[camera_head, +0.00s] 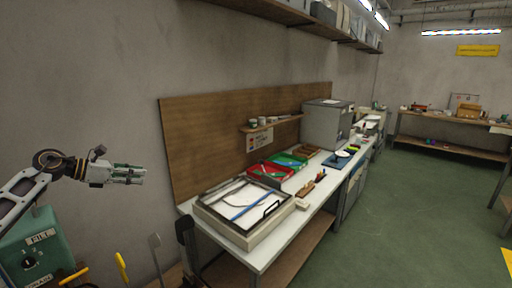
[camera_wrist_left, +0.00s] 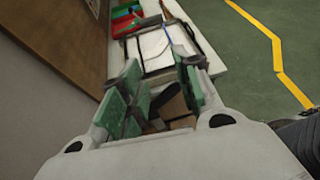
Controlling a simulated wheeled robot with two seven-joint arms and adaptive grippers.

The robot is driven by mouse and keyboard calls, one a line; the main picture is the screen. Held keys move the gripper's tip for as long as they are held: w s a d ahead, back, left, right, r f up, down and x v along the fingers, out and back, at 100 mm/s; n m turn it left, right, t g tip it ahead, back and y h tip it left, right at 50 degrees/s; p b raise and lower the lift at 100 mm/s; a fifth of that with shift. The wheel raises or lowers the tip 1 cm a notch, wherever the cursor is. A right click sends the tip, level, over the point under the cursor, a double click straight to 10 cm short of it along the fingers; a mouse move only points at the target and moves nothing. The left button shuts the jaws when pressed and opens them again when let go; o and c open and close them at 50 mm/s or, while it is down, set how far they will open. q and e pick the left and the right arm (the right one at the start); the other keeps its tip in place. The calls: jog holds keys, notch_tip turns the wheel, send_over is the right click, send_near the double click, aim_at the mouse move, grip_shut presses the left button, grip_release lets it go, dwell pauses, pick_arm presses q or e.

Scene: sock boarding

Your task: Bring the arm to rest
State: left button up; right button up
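My left arm comes in from the left edge of the head view, and my left gripper (camera_head: 140,174) is held out in the air in front of the grey wall, pointing right. It is clear of the workbench (camera_head: 262,262) and above the height of its top. In the left wrist view the green-padded fingers of the left gripper (camera_wrist_left: 160,72) stand apart with nothing held between them. The bench shows beyond the fingertips. My right gripper is not seen in either view.
A teal machine (camera_head: 38,250) with a dial stands below my left arm. Yellow handles (camera_head: 122,266) rise near it. On the bench are a shallow tray (camera_head: 257,238), a red bin (camera_head: 268,172), a green bin (camera_head: 289,160) and a grey cabinet (camera_head: 325,124). Green floor (camera_head: 400,220) is open at right.

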pick_arm(q)
jog(key=d+f+n+t+h, duration=0.25)
jog(key=d+n+t, duration=0.55)
jog(key=d+n, duration=0.6)
jog(key=s+f+n+g+y, duration=0.1)
jog(key=s+f+n+y, duration=0.55)
jog(key=f+n, duration=0.45)
jog(key=s+f+n+g+y, duration=0.2)
jog(key=s+f+n+y, duration=0.5)
jog(key=f+n, duration=0.4)
jog(key=s+d+f+n+g+h, duration=0.1)
jog(key=s+d+f+n+g, duration=0.2)
jog(key=s, duration=0.5)
jog(key=s+d+f+n+g, duration=0.1)
jog(key=s+f+g, duration=0.3)
jog(key=s, duration=0.3)
jog(key=s+d+f+n+g+h, duration=0.1)
jog(key=s+f+n+g, duration=0.25)
jog(key=s, duration=0.45)
notch_tip(320, 180, down, 34)
jog(key=s+m, duration=0.1)
jog(key=s, duration=0.2)
jog(key=s+a+f+g, duration=0.1)
jog(key=s+a+f, duration=0.1)
jog(key=s+f, duration=0.7)
jog(key=s+a+f+g, duration=0.1)
jog(key=s+a+f, duration=0.1)
jog(key=s+f, duration=0.8)
jog(key=s, duration=0.3)
jog(key=shift+f+y, duration=0.3)
